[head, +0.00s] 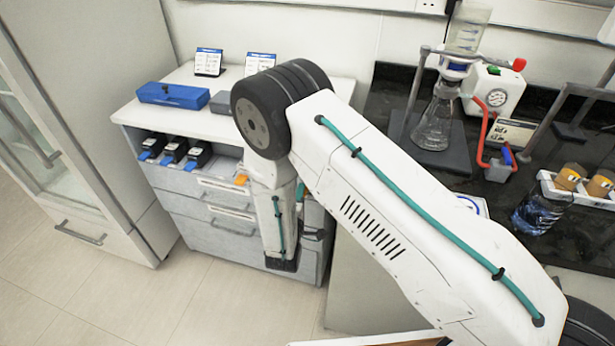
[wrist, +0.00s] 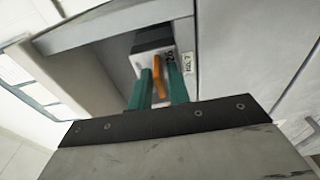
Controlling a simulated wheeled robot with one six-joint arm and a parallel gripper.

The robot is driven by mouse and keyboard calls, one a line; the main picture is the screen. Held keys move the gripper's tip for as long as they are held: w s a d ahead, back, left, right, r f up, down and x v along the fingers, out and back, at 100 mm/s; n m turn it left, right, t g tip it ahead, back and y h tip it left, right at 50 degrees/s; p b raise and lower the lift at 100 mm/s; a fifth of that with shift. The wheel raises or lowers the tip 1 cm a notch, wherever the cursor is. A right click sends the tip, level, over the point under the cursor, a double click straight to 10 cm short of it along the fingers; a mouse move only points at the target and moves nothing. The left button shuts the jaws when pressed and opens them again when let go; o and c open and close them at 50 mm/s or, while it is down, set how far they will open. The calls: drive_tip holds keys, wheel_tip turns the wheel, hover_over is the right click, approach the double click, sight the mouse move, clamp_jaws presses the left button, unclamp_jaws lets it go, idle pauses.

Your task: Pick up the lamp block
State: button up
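The wrist view shows a dark-fronted block (wrist: 153,43) with an orange tab (wrist: 157,72), which I take to be the lamp block. It sits inside a pale recess. The two green fingers of my gripper (wrist: 160,76) stand one on each side of the tab, with a narrow gap between them. I cannot tell whether they press on the tab.
Several black blocks with blue tabs (head: 173,151) sit in the cabinet (head: 205,208) slots. A blue box (head: 173,96) lies on its top. A dark bench (head: 395,87) with a flask (head: 436,120) is at right. A tall cupboard (head: 95,75) stands at left. Floor (head: 140,285) in front is clear.

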clamp_jaws()
